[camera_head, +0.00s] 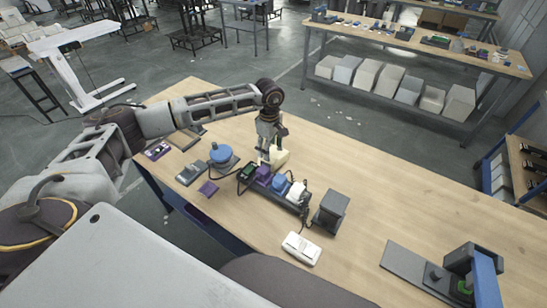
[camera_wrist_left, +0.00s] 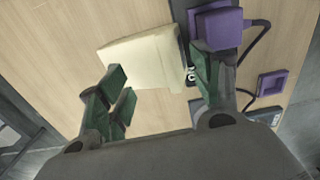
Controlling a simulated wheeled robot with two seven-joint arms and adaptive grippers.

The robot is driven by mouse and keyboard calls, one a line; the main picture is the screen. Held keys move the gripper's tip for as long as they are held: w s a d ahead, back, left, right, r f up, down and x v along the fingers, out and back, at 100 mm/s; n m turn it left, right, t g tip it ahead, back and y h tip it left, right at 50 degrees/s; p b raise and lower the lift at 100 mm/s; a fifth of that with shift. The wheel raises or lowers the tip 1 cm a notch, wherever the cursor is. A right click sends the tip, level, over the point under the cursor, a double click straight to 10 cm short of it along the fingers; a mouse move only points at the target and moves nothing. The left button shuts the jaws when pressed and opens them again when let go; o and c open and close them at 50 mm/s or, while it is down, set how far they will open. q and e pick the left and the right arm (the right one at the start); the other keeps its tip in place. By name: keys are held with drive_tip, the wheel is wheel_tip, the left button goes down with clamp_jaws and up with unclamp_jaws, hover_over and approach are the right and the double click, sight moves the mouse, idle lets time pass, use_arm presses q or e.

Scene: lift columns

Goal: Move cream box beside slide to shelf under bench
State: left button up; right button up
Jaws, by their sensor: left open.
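The cream box (camera_head: 281,158) is on the near wooden bench, beside a dark slide-like rail (camera_head: 291,207) that carries purple and white blocks. My left gripper (camera_head: 268,150) is over the box and partly hides it in the head view. In the left wrist view, the cream box (camera_wrist_left: 145,58) lies beyond and between the spread fingers of my left gripper (camera_wrist_left: 162,78). The fingers are open; contact with the box cannot be told. A purple block (camera_wrist_left: 218,28) is close to the right finger. My right gripper is not visible.
A far bench (camera_head: 420,45) has a lower shelf (camera_head: 385,100) with several pale boxes. On the near bench are a blue round device (camera_head: 221,155), a dark grey block (camera_head: 331,211), a white device (camera_head: 301,248) and a blue-black fixture (camera_head: 472,272). The bench's right middle is clear.

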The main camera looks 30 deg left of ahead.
use_arm(q)
drive_tip(key=shift+f+p, duration=0.35)
drive_tip(key=shift+f, duration=1.3)
drive_tip(key=shift+s, duration=0.1)
drive_tip(key=c, duration=1.4)
clamp_jaws()
drive_tip(key=shift+w, duration=0.25)
